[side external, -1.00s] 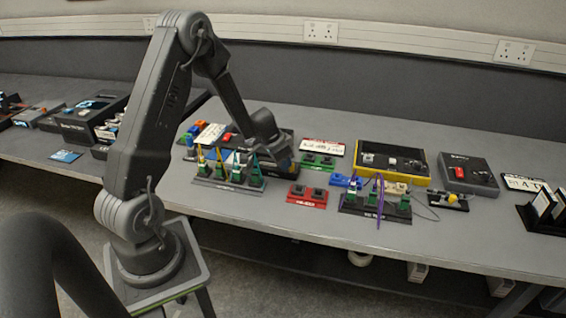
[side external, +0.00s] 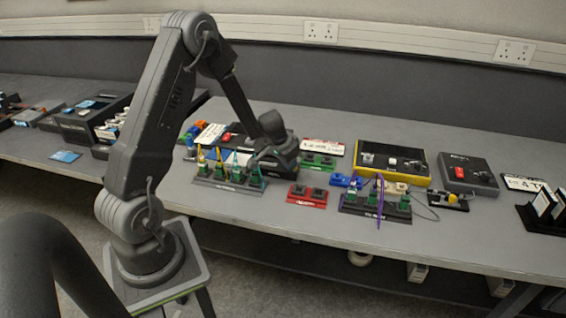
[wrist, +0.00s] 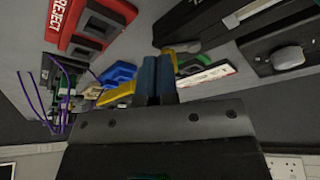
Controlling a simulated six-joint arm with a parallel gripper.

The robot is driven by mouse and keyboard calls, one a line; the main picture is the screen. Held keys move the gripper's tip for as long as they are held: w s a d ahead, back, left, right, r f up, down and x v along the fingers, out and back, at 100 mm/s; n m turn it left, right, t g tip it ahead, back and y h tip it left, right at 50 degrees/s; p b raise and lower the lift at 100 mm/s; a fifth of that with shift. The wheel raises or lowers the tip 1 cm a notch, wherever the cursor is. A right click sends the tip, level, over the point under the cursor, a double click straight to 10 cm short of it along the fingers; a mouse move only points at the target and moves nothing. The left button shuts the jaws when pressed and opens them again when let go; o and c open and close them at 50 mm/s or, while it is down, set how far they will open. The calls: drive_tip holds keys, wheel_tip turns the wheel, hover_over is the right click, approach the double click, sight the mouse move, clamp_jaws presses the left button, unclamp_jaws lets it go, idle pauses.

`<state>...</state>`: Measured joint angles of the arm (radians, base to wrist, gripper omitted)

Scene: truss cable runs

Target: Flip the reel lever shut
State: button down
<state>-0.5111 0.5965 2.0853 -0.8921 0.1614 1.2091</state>
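My gripper (side external: 257,156) hangs low over the black panel box behind the row of green-topped cable clips (side external: 228,178). In the wrist view its two blue fingers (wrist: 157,78) lie side by side with no clear gap, and nothing shows held between them. I cannot make out for certain which part is the reel lever. A black panel with a grey knob (wrist: 288,57) shows at the right of the wrist view, apart from the fingers. My wrist hides part of the black box in the side view.
A red REJECT holder (side external: 307,195) and a second cable-clip row (side external: 376,206) with purple cable stand to the right. A yellow-edged box (side external: 393,181) and a grey box with a red switch (side external: 467,173) stand further right. The bench front is mostly clear.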

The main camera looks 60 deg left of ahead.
drive_tip(key=shift+w+d+n, duration=0.15)
drive_tip(key=shift+w+n, duration=0.1)
drive_tip(key=shift+n, duration=0.15)
drive_tip(key=shift+w+d, duration=0.1)
drive_tip(key=shift+w, duration=0.75)
drive_tip(key=shift+w+a+n+g+y, duration=0.15)
drive_tip(key=shift+w+n+y, duration=0.2)
drive_tip(key=shift+n, duration=0.5)
drive_tip(key=shift+w+n+g+y, duration=0.2)
drive_tip(key=shift+w+n+y, duration=0.15)
drive_tip(key=shift+n, duration=0.55)
drive_tip(key=shift+w+a+n+g+y, duration=0.15)
drive_tip(key=shift+w+n+y, duration=0.2)
drive_tip(key=shift+n, duration=0.5)
drive_tip(key=n, duration=0.1)
drive_tip(key=n+y, duration=0.1)
drive_tip(key=n, duration=0.1)
drive_tip(key=shift+w+a+g, duration=0.35)
drive_tip(key=shift+w+g, duration=0.05)
drive_tip(key=shift+s, duration=0.15)
